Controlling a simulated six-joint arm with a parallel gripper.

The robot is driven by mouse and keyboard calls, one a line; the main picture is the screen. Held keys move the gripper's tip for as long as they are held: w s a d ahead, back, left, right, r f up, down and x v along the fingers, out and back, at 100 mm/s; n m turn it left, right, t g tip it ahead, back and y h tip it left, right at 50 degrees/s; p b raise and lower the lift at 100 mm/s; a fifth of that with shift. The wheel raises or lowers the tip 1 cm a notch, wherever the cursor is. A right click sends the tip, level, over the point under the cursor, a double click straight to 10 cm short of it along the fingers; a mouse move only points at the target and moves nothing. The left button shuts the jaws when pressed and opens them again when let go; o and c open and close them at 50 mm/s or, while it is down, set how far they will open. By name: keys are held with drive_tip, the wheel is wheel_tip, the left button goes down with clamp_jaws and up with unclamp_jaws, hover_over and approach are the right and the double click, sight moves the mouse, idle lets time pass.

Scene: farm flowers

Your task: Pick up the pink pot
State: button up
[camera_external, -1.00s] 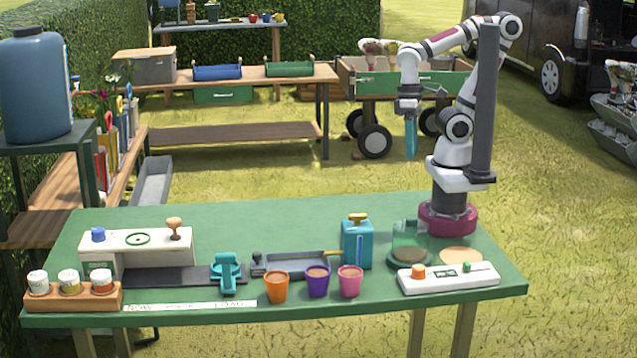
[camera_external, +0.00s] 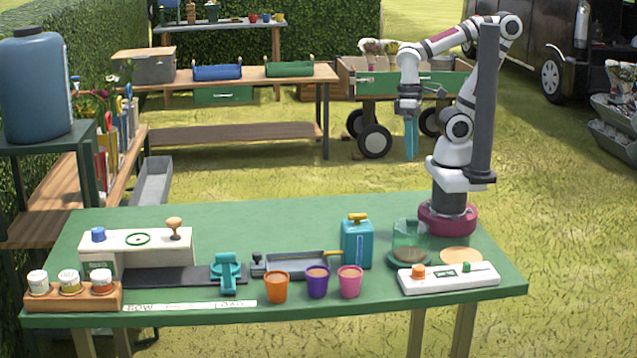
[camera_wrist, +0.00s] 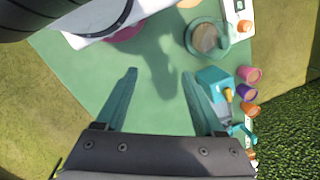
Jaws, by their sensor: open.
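The pink pot (camera_external: 349,282) stands upright near the front edge of the green table, the rightmost of three pots in a row. In the wrist view the pink pot (camera_wrist: 252,74) shows at the right, outside the jaws. The purple pot (camera_external: 317,281) is just to its left, and the orange pot (camera_external: 276,287) is further left. My gripper (camera_external: 411,140) points down, empty, high above the table's back right part and well away from the pots. In the wrist view its two teal fingers (camera_wrist: 160,72) are spread apart over bare green table.
A teal can (camera_external: 357,243) with a yellow top stands right behind the pink pot. A clear container (camera_external: 410,241) and a white control box (camera_external: 448,278) are to the right. A grey tray (camera_external: 297,265) lies behind the other pots. The table's back middle is clear.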

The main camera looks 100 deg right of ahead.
drive_tip(key=o, duration=0.4)
drive_tip(key=m+t+h, duration=0.8)
drive_tip(key=m+t, duration=0.4)
drive_tip(key=m, duration=2.4)
hover_over(350, 275)
drive_tip(key=s+a, duration=0.7)
drive_tip(key=s, duration=0.5)
wheel_tip(350, 275, down, 13)
drive_tip(key=x, duration=1.5)
drive_tip(key=shift+a+f, duration=0.2)
drive_tip(key=shift+f, duration=0.2)
